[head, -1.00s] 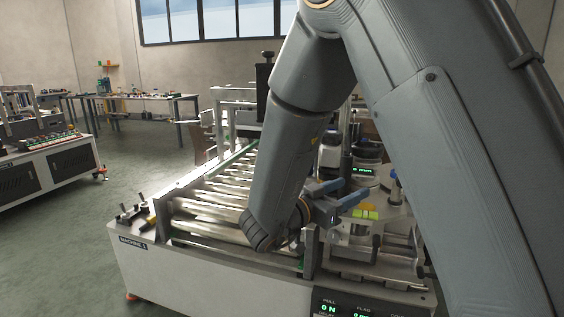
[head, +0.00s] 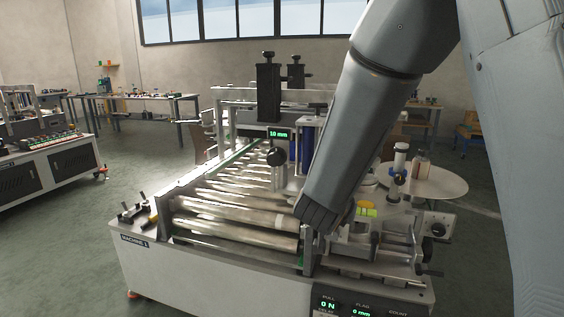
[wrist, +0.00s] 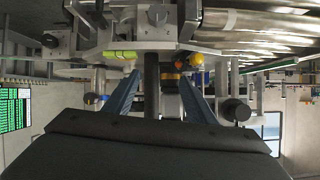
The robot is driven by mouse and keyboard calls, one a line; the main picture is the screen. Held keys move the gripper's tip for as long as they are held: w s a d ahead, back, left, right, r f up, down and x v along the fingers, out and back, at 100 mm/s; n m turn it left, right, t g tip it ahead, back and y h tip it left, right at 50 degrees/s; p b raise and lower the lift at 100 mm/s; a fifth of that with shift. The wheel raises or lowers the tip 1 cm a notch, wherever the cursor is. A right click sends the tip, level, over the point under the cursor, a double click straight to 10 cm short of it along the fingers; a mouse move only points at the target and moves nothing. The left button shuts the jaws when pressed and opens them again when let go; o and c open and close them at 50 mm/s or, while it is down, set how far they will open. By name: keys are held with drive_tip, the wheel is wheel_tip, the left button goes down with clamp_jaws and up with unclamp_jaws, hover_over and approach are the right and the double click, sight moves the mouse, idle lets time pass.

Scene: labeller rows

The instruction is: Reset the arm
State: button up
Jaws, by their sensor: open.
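My grey arm (head: 355,130) reaches down over the labelling machine (head: 200,270), marked Machine 1. The wrist view looks upside down.
Metal rollers (head: 235,215) lie left of my arm. A black column (head: 268,95) and a 10 mm display (head: 279,134) rise behind. A round white table (head: 440,182) stands at the right. Open floor (head: 60,245) lies left.

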drive_tip(key=s+d+f+n+g+y, duration=0.1)
drive_tip(key=s+d+f+g, duration=0.1)
drive_tip(key=s, duration=0.7)
drive_tip(key=s+d+f+n+g+y, duration=0.1)
drive_tip(key=s+d+f+n+g, duration=0.1)
drive_tip(key=s+g, duration=0.3)
drive_tip(key=s+d+f+n+g+y, duration=0.1)
drive_tip(key=s+f+g, duration=0.3)
drive_tip(key=s, duration=0.9)
drive_tip(key=shift+d+f+n+y, duration=0.3)
drive_tip(key=shift+d+n, duration=0.2)
drive_tip(key=shift+d, duration=0.1)
